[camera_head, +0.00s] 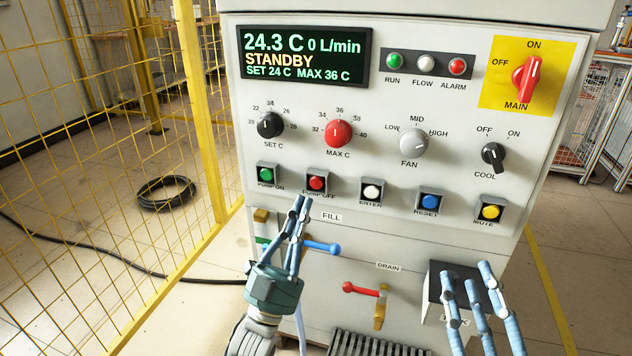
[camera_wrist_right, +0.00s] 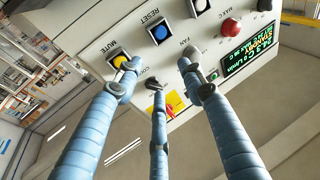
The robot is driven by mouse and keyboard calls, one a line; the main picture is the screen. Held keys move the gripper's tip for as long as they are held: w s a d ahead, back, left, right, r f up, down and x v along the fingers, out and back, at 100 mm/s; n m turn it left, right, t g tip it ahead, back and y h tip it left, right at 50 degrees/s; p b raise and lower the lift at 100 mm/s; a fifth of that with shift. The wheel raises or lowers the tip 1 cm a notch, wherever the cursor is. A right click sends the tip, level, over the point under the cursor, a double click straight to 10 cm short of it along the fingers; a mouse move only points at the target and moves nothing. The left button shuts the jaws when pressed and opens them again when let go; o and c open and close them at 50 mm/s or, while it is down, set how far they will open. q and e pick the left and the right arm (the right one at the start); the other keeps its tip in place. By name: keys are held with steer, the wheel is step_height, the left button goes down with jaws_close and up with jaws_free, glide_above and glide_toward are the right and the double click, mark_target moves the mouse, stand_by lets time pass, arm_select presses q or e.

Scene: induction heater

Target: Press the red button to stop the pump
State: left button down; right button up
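The red button (camera_head: 316,183), labelled PUMP OFF, sits in a dark square frame on the front panel, right of the green PUMP ON button (camera_head: 265,175). My left gripper (camera_head: 301,202) points up at the panel, with its fingertips just below and left of the red button in the head view. Its fingers are drawn together and hold nothing. I cannot tell whether they touch the panel. My right gripper (camera_head: 470,275) is low at the right, fingers spread and empty; its fingers also show in the right wrist view (camera_wrist_right: 160,85). The display (camera_head: 304,56) reads STANDBY, 0 L/min.
White ENTER (camera_head: 371,192), blue RESET (camera_head: 429,202) and yellow MUTE (camera_head: 490,212) buttons continue the row. Knobs sit above, with a red MAIN switch (camera_head: 526,78) at upper right. Blue (camera_head: 322,247) and red (camera_head: 360,289) valve handles stick out below. A yellow fence (camera_head: 205,110) stands left.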

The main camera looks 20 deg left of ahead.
arm_select(q)
steer(key=shift+s, duration=0.4)
arm_select(e)
steer(key=shift+w+f+g, duration=0.15)
steer(key=shift+f+g, duration=0.35)
steer(key=shift+f, duration=0.5)
arm_select(q)
steer(key=s+p, duration=0.4)
steer(key=s, duration=0.7)
steer(key=shift+a, duration=0.2)
arm_select(e)
steer(key=s+d+f+g+h, duration=0.1)
steer(key=s+f+g, duration=0.3)
steer(key=f, duration=0.5)
steer(key=s+d+f+g+h, duration=0.2)
steer(key=s+d+f+g, duration=0.2)
steer(key=f, duration=0.6)
steer(key=shift+s+f+m+g, duration=0.3)
steer(key=shift+s+g, duration=0.25)
steer(key=shift+g, duration=0.75)
